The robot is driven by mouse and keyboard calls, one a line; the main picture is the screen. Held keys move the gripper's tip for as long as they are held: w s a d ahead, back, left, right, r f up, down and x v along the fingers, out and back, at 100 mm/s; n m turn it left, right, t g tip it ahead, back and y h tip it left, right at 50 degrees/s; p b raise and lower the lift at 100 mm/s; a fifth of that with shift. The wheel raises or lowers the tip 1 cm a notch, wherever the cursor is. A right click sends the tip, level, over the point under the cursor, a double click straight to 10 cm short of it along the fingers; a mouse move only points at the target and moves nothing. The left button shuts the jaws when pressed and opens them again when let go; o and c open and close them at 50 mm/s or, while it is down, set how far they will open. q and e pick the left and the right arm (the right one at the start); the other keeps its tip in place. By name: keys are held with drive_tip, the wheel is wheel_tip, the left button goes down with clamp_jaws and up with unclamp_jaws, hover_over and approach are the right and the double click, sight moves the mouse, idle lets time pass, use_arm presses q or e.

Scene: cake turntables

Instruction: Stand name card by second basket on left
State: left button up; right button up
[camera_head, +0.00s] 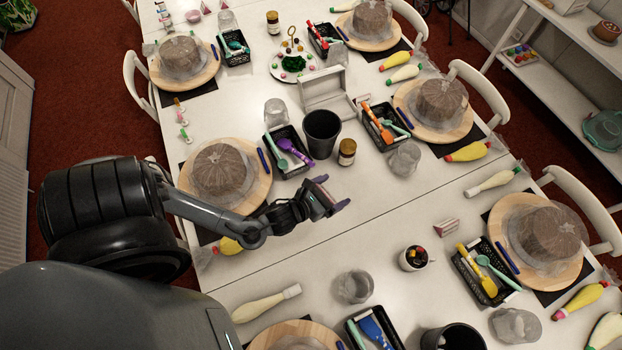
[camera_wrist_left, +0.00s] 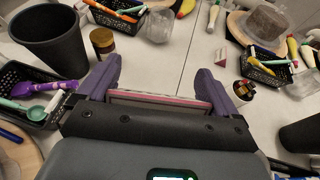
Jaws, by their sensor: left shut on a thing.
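My left gripper (camera_head: 330,194) is above the near-middle of the table. In the left wrist view its purple fingers (camera_wrist_left: 160,92) are shut on a thin pale card with a pink edge (camera_wrist_left: 158,98), seen nearly edge-on; the card is hard to make out in the head view. The second black basket on the left (camera_head: 297,164) holds a purple scoop and a teal spoon. It lies up and left of the gripper, and also shows at the left of the wrist view (camera_wrist_left: 36,122). My right gripper is not in view.
A black cup (camera_head: 321,134) and a brown jar (camera_head: 347,152) stand right of that basket. A cake on a turntable (camera_head: 263,190) is at its left. Another small folded card (camera_head: 447,226) stands farther right. The tabletop right of the gripper is mostly clear.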

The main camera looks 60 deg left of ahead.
use_arm(q)
drive_tip(key=s+a+f+n+y+b, duration=0.1)
drive_tip(key=s+a+f+b, duration=0.45)
drive_tip(key=a+f, duration=0.25)
drive_tip(key=s+a+f+n+y+b, duration=0.1)
drive_tip(key=s+a+f+b, duration=0.3)
drive_tip(key=a+f+b, duration=0.35)
drive_tip(key=w+f+b, duration=0.1)
drive_tip(key=w+f, duration=0.1)
drive_tip(key=w, duration=0.1)
drive_tip(key=w+d+f, duration=0.1)
drive_tip(key=w+f, duration=0.1)
drive_tip(key=w, duration=0.2)
drive_tip(key=w+f+b, duration=0.1)
drive_tip(key=w+f, duration=0.1)
drive_tip(key=w, duration=0.2)
drive_tip(key=shift+w+d+f+b, duration=0.1)
drive_tip(key=shift+d+f+b, duration=0.2)
drive_tip(key=shift+d+f, duration=0.1)
drive_tip(key=shift+f+b, duration=0.6)
drive_tip(key=shift+f, duration=1.4)
drive_tip(key=shift+f, duration=0.15)
drive_tip(key=o, duration=0.7)
drive_tip(key=shift+c, duration=0.2)
